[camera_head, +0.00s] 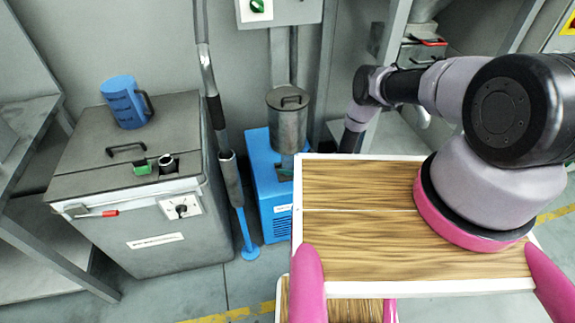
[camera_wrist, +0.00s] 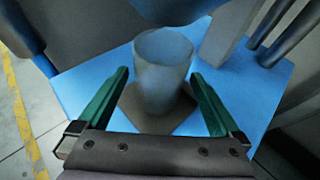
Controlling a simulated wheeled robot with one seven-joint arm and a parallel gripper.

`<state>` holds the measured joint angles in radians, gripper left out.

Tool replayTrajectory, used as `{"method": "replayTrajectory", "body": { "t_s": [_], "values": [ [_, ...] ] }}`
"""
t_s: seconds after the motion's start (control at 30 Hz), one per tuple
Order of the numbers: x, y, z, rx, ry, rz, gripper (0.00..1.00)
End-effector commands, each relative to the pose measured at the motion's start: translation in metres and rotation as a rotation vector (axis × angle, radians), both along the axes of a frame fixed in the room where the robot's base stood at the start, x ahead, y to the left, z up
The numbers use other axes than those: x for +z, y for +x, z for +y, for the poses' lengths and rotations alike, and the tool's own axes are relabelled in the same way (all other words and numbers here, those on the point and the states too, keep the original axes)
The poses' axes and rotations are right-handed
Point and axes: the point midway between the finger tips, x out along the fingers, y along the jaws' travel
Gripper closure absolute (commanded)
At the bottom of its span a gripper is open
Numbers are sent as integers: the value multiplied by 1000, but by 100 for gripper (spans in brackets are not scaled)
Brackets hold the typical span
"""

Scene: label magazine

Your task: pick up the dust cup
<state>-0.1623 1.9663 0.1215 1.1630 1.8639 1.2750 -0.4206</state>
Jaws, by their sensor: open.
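My gripper (camera_wrist: 158,77) is open, with one green finger to the left of the cup and one to the right. Gaps show between the fingers and the cup, so it is not gripped. The cup's lower front is close to the dark palm edge. In the head view a pale part of the cup (camera_head: 288,162) shows below a grey canister, and my gripper is mostly hidden there.
The grey lidded canister (camera_head: 287,118) hangs just above the cup. The blue machine (camera_head: 268,205) stands on the floor. A blue jug (camera_head: 122,105) stands on a grey cabinet (camera_head: 90,165) at left. A post (camera_wrist: 228,32) rises behind the cup to the right.

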Motion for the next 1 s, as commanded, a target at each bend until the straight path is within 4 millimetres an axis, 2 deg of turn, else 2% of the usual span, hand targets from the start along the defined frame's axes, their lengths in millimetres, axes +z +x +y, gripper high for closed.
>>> {"method": "replayTrajectory", "body": {
  "t_s": [0.13, 0.37, 0.47, 0.6, 1.0],
  "values": [
    [-6, 5, 11, 1, -1, 1, 0],
    [-6, 6, 11, 0, 0, 1, 0],
    [-6, 6, 11, 0, 0, 1, 34],
    [-6, 6, 11, 0, 0, 1, 88],
    [1, 7, 11, -2, 1, 1, 88]
  ]
}}
